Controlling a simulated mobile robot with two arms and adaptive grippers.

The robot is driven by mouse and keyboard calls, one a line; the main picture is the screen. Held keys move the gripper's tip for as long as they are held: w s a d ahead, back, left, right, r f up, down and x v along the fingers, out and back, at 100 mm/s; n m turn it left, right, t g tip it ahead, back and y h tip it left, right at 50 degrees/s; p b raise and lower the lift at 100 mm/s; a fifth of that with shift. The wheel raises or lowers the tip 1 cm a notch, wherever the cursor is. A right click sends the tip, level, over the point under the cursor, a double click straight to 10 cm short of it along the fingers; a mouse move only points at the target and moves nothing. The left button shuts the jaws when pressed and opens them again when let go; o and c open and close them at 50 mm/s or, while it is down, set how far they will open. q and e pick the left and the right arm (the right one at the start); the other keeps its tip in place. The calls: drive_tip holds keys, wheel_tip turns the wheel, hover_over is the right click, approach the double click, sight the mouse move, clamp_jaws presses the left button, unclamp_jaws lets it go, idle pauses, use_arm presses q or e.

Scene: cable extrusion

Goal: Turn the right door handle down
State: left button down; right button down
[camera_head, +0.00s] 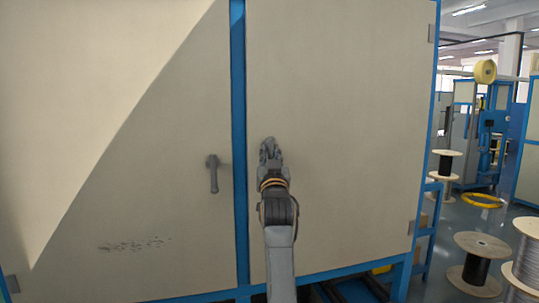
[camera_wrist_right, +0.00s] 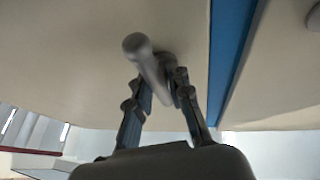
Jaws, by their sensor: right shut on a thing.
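The right door (camera_head: 350,110) is a beige cabinet panel, and it is closed. Its grey handle (camera_wrist_right: 150,67) shows in the right wrist view, slanted between the fingers, with its rounded end toward the camera. My right gripper (camera_head: 270,148) is at the door's left side in the head view and hides the handle there. In the right wrist view the gripper (camera_wrist_right: 160,92) has its two fingers on either side of the handle, shut on it. How far the handle is turned is hard to tell. My left gripper is not in view.
The left door (camera_head: 110,200) has a similar grey handle (camera_head: 213,174) pointing down. A blue post (camera_head: 239,130) stands between the doors. Cable spools (camera_head: 476,262) and a yellow ring (camera_head: 482,200) are on the floor at the right.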

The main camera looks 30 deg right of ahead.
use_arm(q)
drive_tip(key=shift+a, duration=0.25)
use_arm(e)
drive_tip(key=shift+r, duration=0.15)
drive_tip(key=c, duration=1.2)
unclamp_jaws()
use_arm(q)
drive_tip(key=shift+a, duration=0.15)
use_arm(e)
drive_tip(key=v, duration=1.2)
